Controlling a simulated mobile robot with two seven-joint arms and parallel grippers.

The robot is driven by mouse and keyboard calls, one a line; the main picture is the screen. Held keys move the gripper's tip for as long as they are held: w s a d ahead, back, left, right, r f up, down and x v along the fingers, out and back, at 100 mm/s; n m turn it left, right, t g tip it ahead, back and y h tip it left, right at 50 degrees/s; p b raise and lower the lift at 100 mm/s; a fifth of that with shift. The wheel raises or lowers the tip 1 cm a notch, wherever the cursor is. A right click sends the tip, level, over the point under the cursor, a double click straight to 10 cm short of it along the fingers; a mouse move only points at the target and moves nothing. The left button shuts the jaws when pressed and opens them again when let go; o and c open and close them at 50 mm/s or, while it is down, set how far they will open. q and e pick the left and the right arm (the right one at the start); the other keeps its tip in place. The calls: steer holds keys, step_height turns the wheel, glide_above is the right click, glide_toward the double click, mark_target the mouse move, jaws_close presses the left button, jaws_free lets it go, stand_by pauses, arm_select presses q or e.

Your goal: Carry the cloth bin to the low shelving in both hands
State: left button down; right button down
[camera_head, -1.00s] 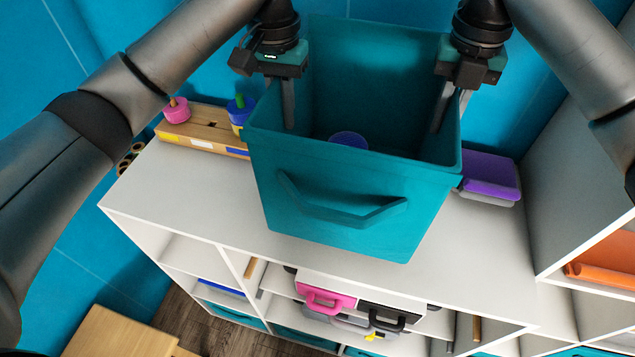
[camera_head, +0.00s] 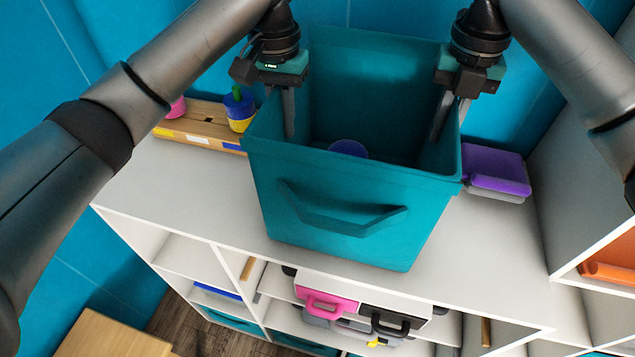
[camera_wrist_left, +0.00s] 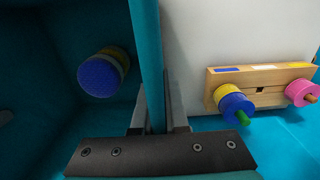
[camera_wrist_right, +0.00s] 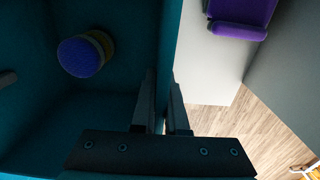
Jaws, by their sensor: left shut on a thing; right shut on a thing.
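The teal cloth bin (camera_head: 335,205) is upright over the white top of the low shelving (camera_head: 180,205); I cannot tell whether its base touches. My left gripper (camera_head: 288,125) is shut on the bin's left side wall, one finger inside and one outside, as the left wrist view (camera_wrist_left: 158,125) shows. My right gripper (camera_head: 445,125) is shut on the right side wall in the same way, also in the right wrist view (camera_wrist_right: 165,125). A round object with a blue top (camera_head: 348,148) lies inside the bin.
A wooden peg board (camera_head: 200,125) with coloured discs stands left of the bin. A purple and grey block (camera_head: 495,170) sits close on its right. Taller white shelving (camera_head: 590,190) rises at the right. Pink (camera_head: 328,298) and black (camera_head: 395,318) cases fill a cubby below.

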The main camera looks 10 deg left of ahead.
arm_select(q)
steer(key=shift+f+b, duration=0.35)
steer(key=shift+f, duration=0.1)
arm_select(e)
steer(key=shift+f, duration=0.5)
arm_select(q)
steer(key=c, duration=0.9)
jaws_free()
steer(key=shift+r, duration=0.1)
steer(key=shift+c, duration=0.2)
arm_select(e)
steer(key=c, duration=0.9)
jaws_free()
steer(key=shift+r, duration=0.15)
steer(key=shift+c, duration=0.2)
arm_select(q)
steer(key=shift+r, duration=0.15)
step_height(320, 180, up, 12)
steer(key=shift+f, duration=0.15)
arm_select(e)
step_height(320, 180, up, 12)
steer(key=shift+r, duration=0.1)
arm_select(q)
steer(key=o, duration=0.8)
